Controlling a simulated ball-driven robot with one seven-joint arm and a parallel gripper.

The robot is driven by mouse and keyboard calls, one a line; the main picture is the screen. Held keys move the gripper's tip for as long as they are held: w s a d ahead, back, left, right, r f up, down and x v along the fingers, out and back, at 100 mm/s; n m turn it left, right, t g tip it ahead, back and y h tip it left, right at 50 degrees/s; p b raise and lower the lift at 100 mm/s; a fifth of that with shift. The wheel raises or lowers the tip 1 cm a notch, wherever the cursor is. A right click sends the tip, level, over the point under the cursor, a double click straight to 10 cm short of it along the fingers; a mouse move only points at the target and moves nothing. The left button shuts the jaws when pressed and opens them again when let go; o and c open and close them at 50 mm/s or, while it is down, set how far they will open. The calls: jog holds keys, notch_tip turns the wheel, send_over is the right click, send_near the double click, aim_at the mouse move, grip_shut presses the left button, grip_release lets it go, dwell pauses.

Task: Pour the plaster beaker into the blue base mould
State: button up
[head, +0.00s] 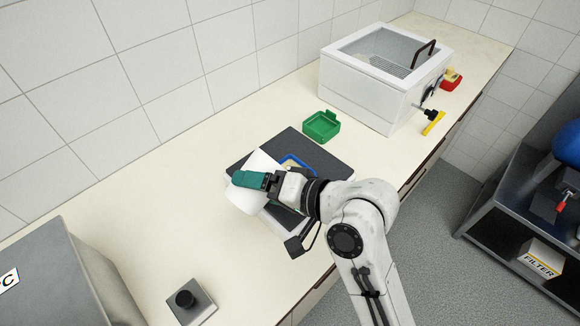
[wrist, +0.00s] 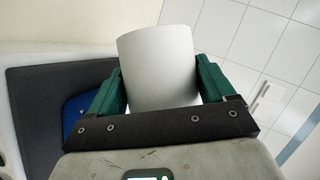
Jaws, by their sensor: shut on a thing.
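The plaster beaker is a plain white cylinder (head: 243,199), which also shows in the wrist view (wrist: 158,65). My gripper (head: 254,181) is shut on it, with a green finger on each side of it in the wrist view (wrist: 160,80). The beaker looks tilted in the head view, above the dark grey slab. Its contents and any stream are not visible. The blue base mould (head: 296,158) lies on the slab, mostly hidden behind my gripper and the beaker. A pale patch shows inside its rim. A blue part also shows in the wrist view (wrist: 73,113), left of the beaker.
The dark slab (head: 323,157) is on the cream counter. A green square tray (head: 321,126) stands just behind it. A white lidded bath (head: 375,82) is at the back right. A small plate with a black knob (head: 188,303) and a grey box (head: 75,280) are front left.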

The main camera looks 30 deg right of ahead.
aim_at(256, 207)
jog(key=shift+r+p, duration=0.25)
jog(key=shift+p, duration=0.1)
jog(key=shift+a+r+n+h+p, duration=0.25)
jog(key=shift+r+n+h+p, duration=0.35)
jog(key=shift+p, duration=0.55)
jog(key=shift+s+f+n+h, duration=0.1)
jog(key=shift+f+n+h, duration=0.4)
jog(key=shift+f+n, duration=0.2)
jog(key=shift+d+f, duration=0.15)
jog(key=shift+n+h, duration=0.3)
jog(key=shift+s+a+f+n+h, duration=0.15)
jog(key=shift+a+f+n+h, duration=0.35)
jog(key=shift+a+f, duration=0.35)
jog(key=shift+t, duration=0.3)
jog(key=shift+s+a+f+n+h, duration=0.15)
jog(key=shift+a+n+h, duration=0.3)
jog(key=shift+n+h, duration=0.2)
jog(key=shift+s+a+f+n+t+h+b, duration=0.15)
jog(key=shift+a+f+n+t+h+b, duration=0.45)
jog(key=shift+n, duration=0.25)
jog(key=shift+a+r+n+h, duration=0.15)
jog(key=shift+n+h, duration=0.1)
jog(key=shift+n, duration=0.05)
jog(key=shift+s, duration=0.15)
